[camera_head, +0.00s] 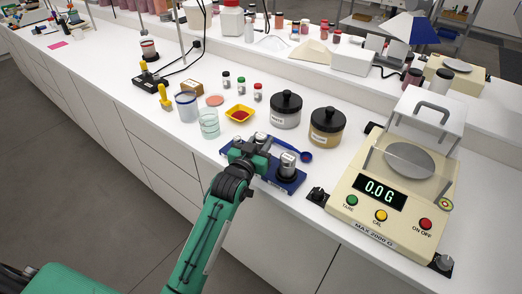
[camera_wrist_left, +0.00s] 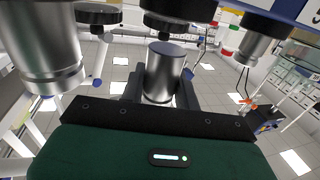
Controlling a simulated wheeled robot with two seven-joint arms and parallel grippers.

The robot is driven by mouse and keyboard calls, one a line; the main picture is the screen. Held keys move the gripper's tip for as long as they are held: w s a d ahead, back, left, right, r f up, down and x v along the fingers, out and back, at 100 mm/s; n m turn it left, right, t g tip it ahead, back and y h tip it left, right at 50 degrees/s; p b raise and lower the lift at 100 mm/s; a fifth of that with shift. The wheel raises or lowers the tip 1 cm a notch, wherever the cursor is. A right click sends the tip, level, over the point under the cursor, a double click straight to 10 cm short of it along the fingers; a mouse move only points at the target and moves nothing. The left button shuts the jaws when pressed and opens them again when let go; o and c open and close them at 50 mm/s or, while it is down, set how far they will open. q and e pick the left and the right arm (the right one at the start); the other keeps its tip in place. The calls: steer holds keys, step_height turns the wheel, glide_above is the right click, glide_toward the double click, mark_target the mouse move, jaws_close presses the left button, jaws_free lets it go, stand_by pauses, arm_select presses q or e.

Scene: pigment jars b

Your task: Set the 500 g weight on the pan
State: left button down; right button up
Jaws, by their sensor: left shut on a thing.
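My left gripper (camera_head: 250,152) is over the dark blue weight tray (camera_head: 274,181) at the bench's front edge. It is shut on a silver cylindrical weight (camera_wrist_left: 162,72), seen between the dark fingers in the wrist view; the gripper mostly hides it in the head view. I cannot read its mark or tell if it is clear of the tray. A larger silver weight (camera_head: 287,166) with a label stands in the tray to the right. The cream scale (camera_head: 372,217) stands further right, reading 0.0 G. Its round pan (camera_head: 408,160) is empty.
A clear draught shield with a white handled top (camera_head: 428,118) stands around the pan. Two black-lidded jars (camera_head: 286,112) (camera_head: 326,129) stand behind the tray. A yellow dish (camera_head: 240,114) and a glass beaker (camera_head: 208,125) are at left.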

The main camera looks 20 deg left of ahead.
arm_select(q)
step_height(320, 180, down, 3)
steer(key=shift+f+p, duration=0.1)
steer(key=shift+p, duration=0.45)
steer(key=shift+f, duration=0.3)
steer(key=shift+f, duration=0.1)
steer(key=c, duration=1)
jaws_free()
steer(key=shift+f, duration=0.1)
steer(key=shift+c, duration=0.2)
